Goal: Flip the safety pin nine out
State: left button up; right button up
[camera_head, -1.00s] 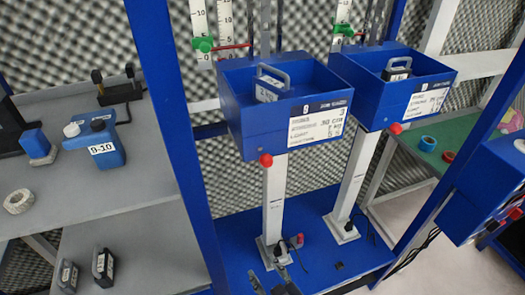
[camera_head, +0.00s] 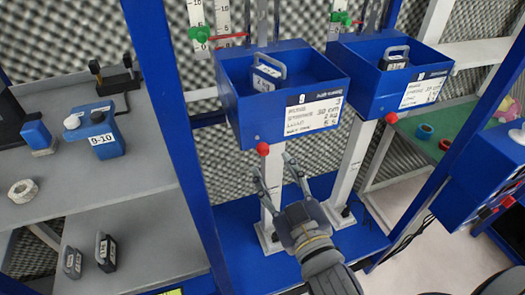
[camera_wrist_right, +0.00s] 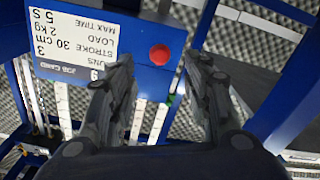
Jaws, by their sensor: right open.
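The blue box of the left station (camera_head: 235,120) carries a job card (camera_head: 312,116), and the card's header in the right wrist view (camera_wrist_right: 75,70) seems to read 9. A red round knob (camera_head: 263,149), which looks like safety pin nine, sticks out at the box's lower front corner. My right gripper (camera_head: 273,168) is open and empty just below that knob, fingers pointing up toward it. In the right wrist view the knob (camera_wrist_right: 159,54) shows between the fingertips (camera_wrist_right: 158,70), with no contact visible. My left gripper is out of view.
A similar blue box (camera_head: 372,85) with its own red knob (camera_head: 391,118) stands to the right. White posts (camera_head: 352,165) rise from the blue base. A blue upright (camera_head: 165,110) stands left, beside grey shelves (camera_head: 60,175) holding a blue jug (camera_head: 104,142) and weights.

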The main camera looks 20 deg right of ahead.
aim_at(265, 152)
jog(key=w+p, duration=0.2)
jog(key=w, duration=0.5)
jog(key=shift+w+a+r, duration=0.1)
jog(key=shift+a, duration=0.05)
jog(key=shift+w+p, duration=0.35)
jog(key=shift+w, duration=0.25)
jog(key=shift+c, duration=0.5)
grip_shut()
